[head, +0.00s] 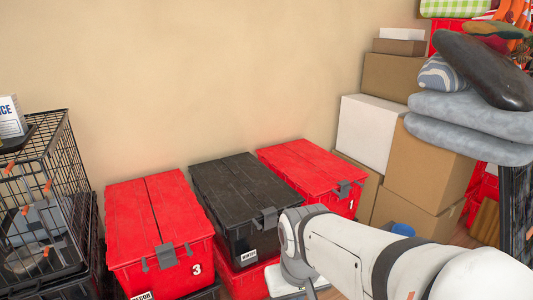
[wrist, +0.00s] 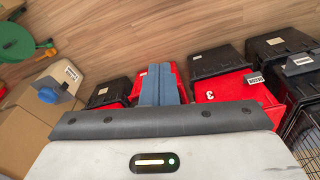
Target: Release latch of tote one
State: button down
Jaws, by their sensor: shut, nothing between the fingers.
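Tote one is the red tote at the right of the row (head: 300,165), with a folded two-part lid and a "1" on its front. Its grey latch (head: 343,189) sits at the middle of the front lid edge. I cannot tell whether it is fastened. My arm's white links cross the lower right of the head view, in front of and below this tote, and my fingertips do not show clearly there. In the wrist view my gripper (wrist: 158,85) has its blue-grey fingers together and empty, in front of a red tote. No contact with the latch shows.
A black tote (head: 232,187) with a grey latch stands in the middle, on a red one. Red tote three (head: 155,205) is at the left. A wire cage (head: 45,180) is far left. Cardboard boxes (head: 425,170) and grey cushions (head: 470,120) rise at the right. Wood floor (wrist: 150,35) is open.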

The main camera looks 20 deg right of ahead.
notch_tip(320, 180, up, 15)
jog(key=p, duration=1)
jog(key=shift+a+t+p, duration=0.35)
jog(key=shift+t, duration=0.05)
jog(key=shift+s, duration=0.1)
